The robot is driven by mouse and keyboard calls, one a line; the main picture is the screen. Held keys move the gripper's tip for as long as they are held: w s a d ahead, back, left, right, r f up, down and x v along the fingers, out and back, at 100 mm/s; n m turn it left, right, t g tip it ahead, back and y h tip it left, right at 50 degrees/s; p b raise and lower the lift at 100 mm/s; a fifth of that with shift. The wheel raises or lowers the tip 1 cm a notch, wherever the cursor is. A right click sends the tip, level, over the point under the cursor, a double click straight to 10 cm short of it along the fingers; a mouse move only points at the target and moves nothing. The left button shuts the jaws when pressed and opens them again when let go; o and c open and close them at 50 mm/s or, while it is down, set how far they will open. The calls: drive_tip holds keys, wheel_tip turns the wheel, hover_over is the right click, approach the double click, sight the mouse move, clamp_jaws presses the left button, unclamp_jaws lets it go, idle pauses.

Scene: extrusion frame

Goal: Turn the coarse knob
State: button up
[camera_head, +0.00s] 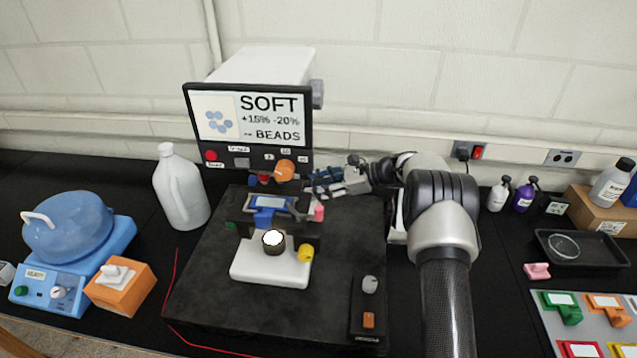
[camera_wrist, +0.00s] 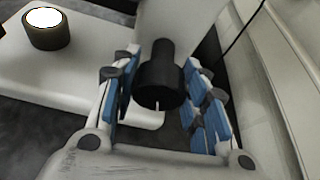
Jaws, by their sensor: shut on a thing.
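A white microscope (camera_head: 262,268) stands on the dark mat below the screen, its round lamp (camera_head: 273,240) lit. In the wrist view a black knob (camera_wrist: 161,84) with a pale index line sticks out from the microscope's white body, between my gripper's blue-padded fingers. My gripper (camera_wrist: 162,60) is shut on this black knob, one finger on each side. In the head view my gripper (camera_head: 318,184) reaches in from the right behind the stage, and the black knob is hidden there. A yellow knob (camera_head: 305,252) and a pink one (camera_head: 318,213) sit on the microscope's right side.
A screen (camera_head: 248,118) reading "SOFT" stands close behind. A white jug (camera_head: 181,188) and a blue-lidded device (camera_head: 75,235) are at left. A small control box (camera_head: 369,308) is at front right, with a black tray (camera_head: 582,248) and bottles farther right.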

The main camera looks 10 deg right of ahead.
idle(0.3)
drive_tip(key=o, duration=1.1)
drive_tip(key=shift+d, duration=0.1)
drive_tip(key=v, duration=1.2)
idle(0.5)
